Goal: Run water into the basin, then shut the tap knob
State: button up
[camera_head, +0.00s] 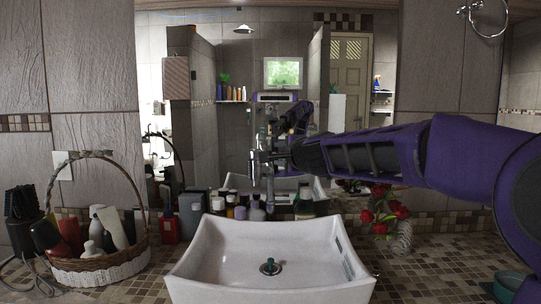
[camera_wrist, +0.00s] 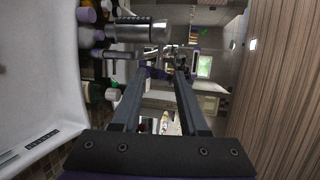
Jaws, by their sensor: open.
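The white basin (camera_head: 215,250) stands on the tiled counter, with its dark drain plug (camera_head: 270,266) in plain view. No stream of water shows over it. The chrome tap (camera_head: 254,167) rises behind the basin's back edge; its knob is hard to tell apart from its body. My gripper (camera_head: 280,157) is at the tap's upper part, just to its right, and partly overlaps it. In the wrist view, my gripper (camera_wrist: 162,70) has its two fingers apart with nothing held between them. The tap (camera_wrist: 142,32) lies beyond and left of the fingertips. The basin (camera_wrist: 35,90) fills the left side.
A wicker basket (camera_head: 100,268) of toiletries stands left of the basin. Several bottles (camera_head: 218,205) line the back behind it. A vase with red flowers (camera_head: 402,236) stands to the right, below my arm. A large mirror (camera_head: 345,105) covers the back wall.

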jog(key=shift+p+x, duration=1.1)
jog(key=shift+x, duration=2.95)
grip_shut()
